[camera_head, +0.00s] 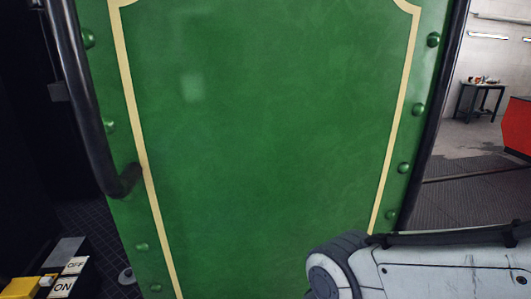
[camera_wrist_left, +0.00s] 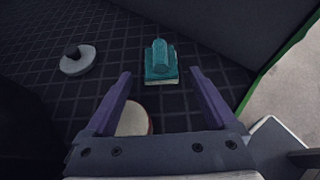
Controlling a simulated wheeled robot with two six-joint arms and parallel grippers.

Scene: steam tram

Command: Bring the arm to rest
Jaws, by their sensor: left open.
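My left gripper (camera_wrist_left: 161,72) shows in the left wrist view, its two purple fingers spread apart with nothing held between them. Beyond the fingertips a teal block-like object (camera_wrist_left: 159,62) on a pale base stands on the dark tiled floor, apart from the fingers as far as I can tell. In the head view a grey link of my arm comes in at the lower right, in front of a green panel (camera_head: 270,130). Neither gripper shows in the head view.
A black handrail (camera_head: 85,110) runs down the panel's left side. ON and OFF labels sit on a box (camera_head: 68,270) at lower left. A white disc (camera_wrist_left: 78,62) with a black knob and a cream round thing (camera_wrist_left: 134,120) lie near my left gripper. A table (camera_head: 481,98) stands far right.

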